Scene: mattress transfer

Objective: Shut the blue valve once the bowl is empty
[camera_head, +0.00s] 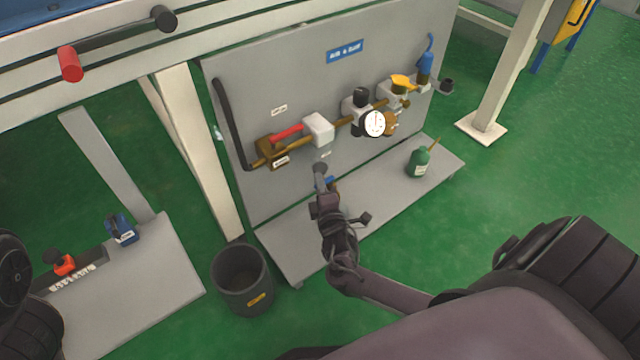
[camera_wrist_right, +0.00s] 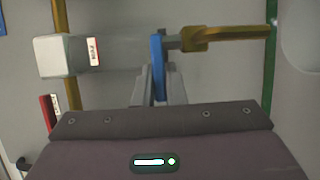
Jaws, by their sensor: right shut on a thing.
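The blue valve (camera_wrist_right: 158,65) shows in the right wrist view as a flat blue handle between my right fingertips (camera_wrist_right: 159,85). It sits on a brass drain fitting (camera_wrist_right: 205,40) at the end of the grey bowl (camera_wrist_right: 115,55). The bowl joins a white filter head (camera_wrist_right: 50,55); no liquid level can be made out in it. In the head view my right gripper (camera_head: 326,188) is shut on the blue valve (camera_head: 331,181), just under the filter head (camera_head: 318,129) on the grey panel. The bowl is small there (camera_head: 320,165). My left gripper is not in view.
A red lever (camera_head: 286,132) and a pressure gauge (camera_head: 374,123) sit on the same pipe. A green oil can (camera_head: 419,162) stands on the panel's base shelf (camera_head: 385,190). A dark bucket (camera_head: 243,282) is on the floor left of my right arm.

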